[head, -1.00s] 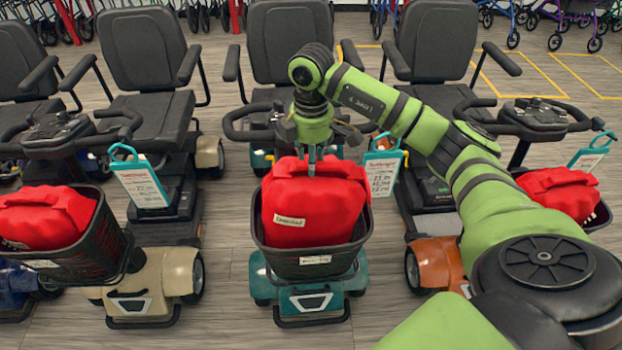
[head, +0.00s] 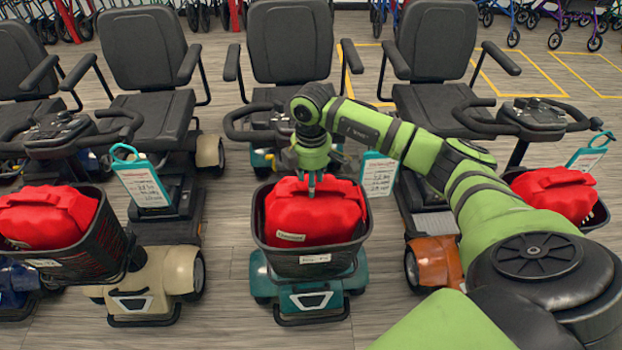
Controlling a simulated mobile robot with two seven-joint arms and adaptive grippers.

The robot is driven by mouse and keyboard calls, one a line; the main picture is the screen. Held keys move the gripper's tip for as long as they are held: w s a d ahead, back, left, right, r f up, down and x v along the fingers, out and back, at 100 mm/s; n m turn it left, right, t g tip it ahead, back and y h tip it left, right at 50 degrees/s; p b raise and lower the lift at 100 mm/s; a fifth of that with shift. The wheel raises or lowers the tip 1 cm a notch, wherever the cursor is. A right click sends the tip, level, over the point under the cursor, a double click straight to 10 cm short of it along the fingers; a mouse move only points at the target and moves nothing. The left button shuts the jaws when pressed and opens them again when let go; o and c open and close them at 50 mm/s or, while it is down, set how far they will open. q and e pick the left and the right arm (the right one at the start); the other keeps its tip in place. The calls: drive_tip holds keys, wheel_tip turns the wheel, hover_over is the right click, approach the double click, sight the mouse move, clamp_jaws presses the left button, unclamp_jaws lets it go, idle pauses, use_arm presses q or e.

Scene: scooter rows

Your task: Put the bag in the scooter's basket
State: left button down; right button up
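The red bag (head: 325,215) with a white label sits upright in the black basket (head: 290,262) of the middle teal scooter (head: 309,300). Its upper part stands above the basket rim. My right gripper (head: 311,187) points down from above. Its fingers are close together at the top middle of the bag and look shut on it, though the fingertips are small and partly hidden against the red cloth. The bag's underside is hidden inside the basket. My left gripper is not in view.
Another red bag (head: 45,218) fills the basket (head: 95,255) on the left scooter. A third red bag (head: 553,194) lies in the right scooter's basket, partly behind my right arm. Handlebars (head: 255,125) and a hanging price tag (head: 379,174) are close to my gripper.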

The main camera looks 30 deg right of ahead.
drive_tip(key=shift+o, duration=0.4)
drive_tip(key=shift+r, duration=0.25)
wheel_tip(320, 180, up, 12)
drive_tip(key=b, duration=0.1)
drive_tip(key=shift+a+f, duration=0.1)
drive_tip(key=shift+f, duration=0.05)
idle(0.3)
